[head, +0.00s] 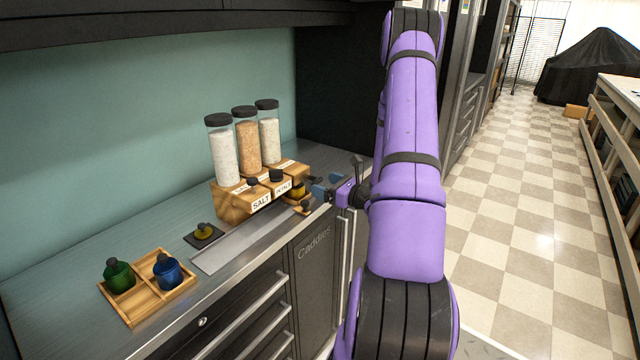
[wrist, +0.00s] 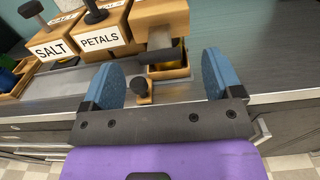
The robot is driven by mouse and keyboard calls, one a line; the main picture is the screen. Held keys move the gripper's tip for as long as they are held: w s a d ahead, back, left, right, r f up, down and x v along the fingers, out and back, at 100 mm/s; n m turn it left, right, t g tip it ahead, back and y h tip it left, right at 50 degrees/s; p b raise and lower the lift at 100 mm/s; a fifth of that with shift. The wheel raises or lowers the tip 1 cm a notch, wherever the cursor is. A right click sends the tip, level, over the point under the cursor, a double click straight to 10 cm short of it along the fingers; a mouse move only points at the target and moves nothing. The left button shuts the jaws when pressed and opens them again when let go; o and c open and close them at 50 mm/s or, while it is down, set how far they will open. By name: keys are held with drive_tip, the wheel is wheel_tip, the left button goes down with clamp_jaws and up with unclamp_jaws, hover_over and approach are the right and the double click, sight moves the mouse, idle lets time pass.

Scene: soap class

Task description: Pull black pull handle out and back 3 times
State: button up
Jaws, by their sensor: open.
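The wooden dispenser block (head: 235,205) stands on the counter under three clear jars. In the wrist view a dark, bar-like black pull handle (wrist: 165,56) juts from the unlabelled rightmost block (wrist: 160,13). It lies between my gripper's blue fingers, with gaps on both sides and no visible contact. My gripper (wrist: 160,78) is open and empty; in the head view it also shows (head: 324,188) at the right end of the dispenser. A yellow item in a small wooden holder (wrist: 168,72) sits under the handle. A small black-topped wooden knob (wrist: 143,90) stands nearer my gripper.
Black knobs also sit on the SALT (wrist: 50,48) and PETALS (wrist: 102,40) blocks. Drawers and a cabinet door (head: 315,265) lie below the counter's front edge.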

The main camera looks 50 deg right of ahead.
drive_tip(key=s, duration=0.7)
drive_tip(key=shift+s+d, duration=0.3)
drive_tip(key=shift+s, duration=0.1)
idle(0.4)
